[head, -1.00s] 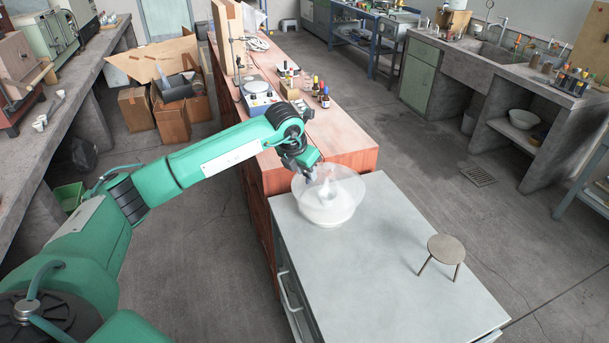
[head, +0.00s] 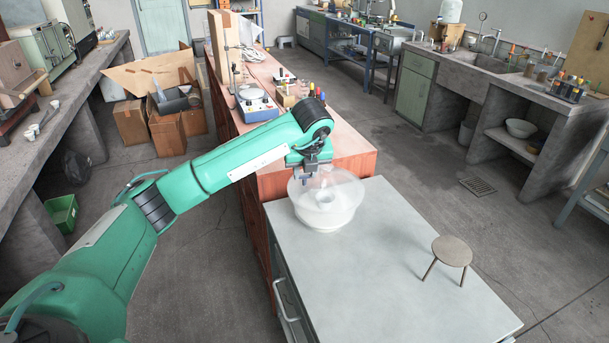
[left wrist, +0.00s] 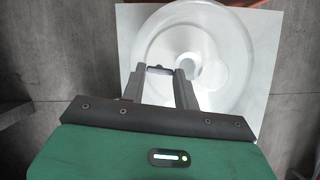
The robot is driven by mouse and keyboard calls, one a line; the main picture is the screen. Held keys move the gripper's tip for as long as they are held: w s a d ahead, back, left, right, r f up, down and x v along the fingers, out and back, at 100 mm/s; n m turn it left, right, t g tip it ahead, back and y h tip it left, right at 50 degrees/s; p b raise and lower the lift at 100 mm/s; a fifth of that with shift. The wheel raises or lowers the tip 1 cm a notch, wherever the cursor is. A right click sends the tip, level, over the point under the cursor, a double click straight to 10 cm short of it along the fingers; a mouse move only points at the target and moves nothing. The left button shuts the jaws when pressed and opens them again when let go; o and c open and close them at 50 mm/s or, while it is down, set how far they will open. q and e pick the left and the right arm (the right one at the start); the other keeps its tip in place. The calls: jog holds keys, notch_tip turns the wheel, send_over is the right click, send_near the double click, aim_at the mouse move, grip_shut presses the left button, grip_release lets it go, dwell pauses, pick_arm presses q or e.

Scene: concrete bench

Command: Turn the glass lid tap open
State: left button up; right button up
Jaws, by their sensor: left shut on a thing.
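A round glass vessel with a clear lid (head: 345,186) and a whitish lower bowl (head: 327,217) stands at the far left of the grey bench top. My left gripper (head: 299,180) points down at the left side of the lid and is shut. In the left wrist view the fingers (left wrist: 159,78) reach over the left part of the lid (left wrist: 215,40), with a small dark piece between their tips, apparently the tap. The tap's shape and angle are mostly hidden by the fingers. A round pale opening or knob shows at the lid's middle. My right gripper is not in view.
The reddish bench (head: 350,148) behind holds a blue-based device (head: 256,102) and several small bottles. The front middle of the grey top is clear.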

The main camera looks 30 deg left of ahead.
pick_arm(q)
jog(key=shift+n, duration=0.6)
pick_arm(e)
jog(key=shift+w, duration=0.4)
pick_arm(q)
jog(key=o, duration=1)
jog(key=shift+d+r, duration=0.1)
jog(key=shift+r+b, duration=0.25)
jog(key=shift+b, duration=0.05)
jog(key=v, duration=1.3)
jog(key=shift+w+d, duration=0.15)
jog(key=shift+d, duration=0.15)
